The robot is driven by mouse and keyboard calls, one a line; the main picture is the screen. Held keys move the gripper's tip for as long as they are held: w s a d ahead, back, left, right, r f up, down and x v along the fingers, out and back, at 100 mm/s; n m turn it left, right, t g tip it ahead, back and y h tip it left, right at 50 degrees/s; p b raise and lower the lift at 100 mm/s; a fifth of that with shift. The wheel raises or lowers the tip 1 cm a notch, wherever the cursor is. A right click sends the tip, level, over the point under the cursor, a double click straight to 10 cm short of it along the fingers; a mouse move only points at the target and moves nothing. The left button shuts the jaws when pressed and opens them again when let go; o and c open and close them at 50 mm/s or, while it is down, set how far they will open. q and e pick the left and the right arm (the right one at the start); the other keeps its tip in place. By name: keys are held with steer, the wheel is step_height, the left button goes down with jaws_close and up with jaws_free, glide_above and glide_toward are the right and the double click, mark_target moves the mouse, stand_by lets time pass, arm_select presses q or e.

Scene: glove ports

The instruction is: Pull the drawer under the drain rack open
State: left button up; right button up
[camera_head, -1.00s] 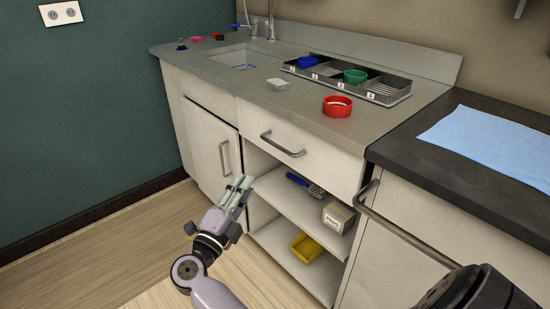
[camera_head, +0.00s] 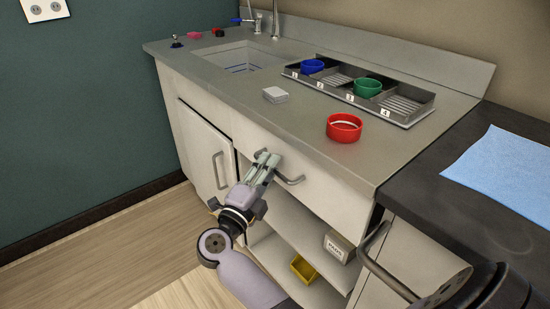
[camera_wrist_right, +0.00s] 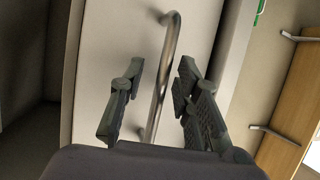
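The drawer (camera_head: 325,188) has a pale front below the counter edge, under the drain rack (camera_head: 400,115), and it looks shut. Its metal bar handle (camera_head: 290,181) is partly covered by my right gripper (camera_head: 267,158) in the head view. In the right wrist view the handle (camera_wrist_right: 168,70) runs between the two fingers of my right gripper (camera_wrist_right: 157,92). The fingers are open, with gaps showing on both sides of the bar. My left gripper is not in view.
An open shelf space below the drawer holds a labelled box (camera_head: 338,246) and a yellow bin (camera_head: 303,268). A cupboard door (camera_head: 205,155) is at left. On the counter are a red ring-shaped dish (camera_head: 344,128) and a small white stack (camera_head: 275,95). A dark worktop (camera_head: 440,180) adjoins at right.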

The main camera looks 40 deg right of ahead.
steer(key=shift+w+d+r, duration=0.1)
steer(key=shift+w+d, duration=0.05)
steer(key=shift+d, duration=0.15)
jaws_close()
stand_by(0.8)
